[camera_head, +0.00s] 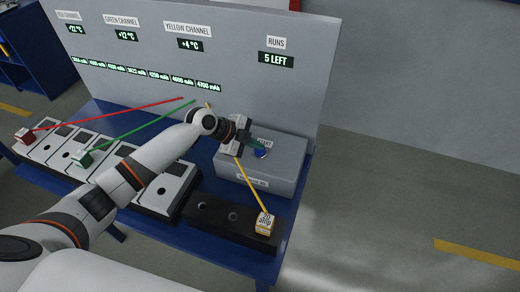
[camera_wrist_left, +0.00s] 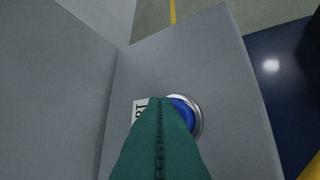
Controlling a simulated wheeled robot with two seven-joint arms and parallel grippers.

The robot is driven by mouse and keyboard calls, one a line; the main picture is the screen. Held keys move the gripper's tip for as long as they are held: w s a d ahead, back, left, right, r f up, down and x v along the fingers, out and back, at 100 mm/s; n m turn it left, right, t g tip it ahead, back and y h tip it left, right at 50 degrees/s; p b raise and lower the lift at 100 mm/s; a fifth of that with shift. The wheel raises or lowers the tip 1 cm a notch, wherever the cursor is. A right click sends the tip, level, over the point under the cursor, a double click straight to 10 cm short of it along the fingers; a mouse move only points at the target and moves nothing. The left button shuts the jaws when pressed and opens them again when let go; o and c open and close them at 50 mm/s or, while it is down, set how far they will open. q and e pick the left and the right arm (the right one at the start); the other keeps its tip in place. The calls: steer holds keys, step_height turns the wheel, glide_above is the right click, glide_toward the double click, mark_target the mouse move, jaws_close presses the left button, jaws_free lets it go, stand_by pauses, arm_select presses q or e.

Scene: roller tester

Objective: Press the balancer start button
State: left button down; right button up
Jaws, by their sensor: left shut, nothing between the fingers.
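The blue round start button (camera_head: 262,154) sits on top of a grey box (camera_head: 287,165) on the blue table. It also shows in the left wrist view (camera_wrist_left: 188,108), with a silver ring around it. My left gripper (camera_head: 257,146) is shut and empty, its teal fingers over the box top right at the button. In the left wrist view the fingertips (camera_wrist_left: 160,101) overlap the button's left part and partly cover a white label (camera_wrist_left: 139,108) beside it. I cannot tell whether the tips touch the button. My right gripper is not in view.
A grey panel (camera_head: 300,100) with green readouts stands behind the box. A yellow cable crosses the box front to a yellow plug block (camera_head: 265,224) on a black strip (camera_head: 205,216). Several white-topped units (camera_head: 88,150) line the table's left. Floor to the right is clear.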

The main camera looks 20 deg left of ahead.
mark_target(255, 151)
arm_select(q)
steer(key=shift+f+b, duration=0.3)
steer(key=shift+r, duration=0.15)
stand_by(0.5)
steer(key=shift+r+p, duration=0.5)
steer(key=shift+r, duration=0.2)
steer(key=shift+r, duration=0.15)
steer(key=shift+r+p, duration=1.55)
steer(key=shift+r, duration=0.9)
steer(key=shift+f, duration=0.1)
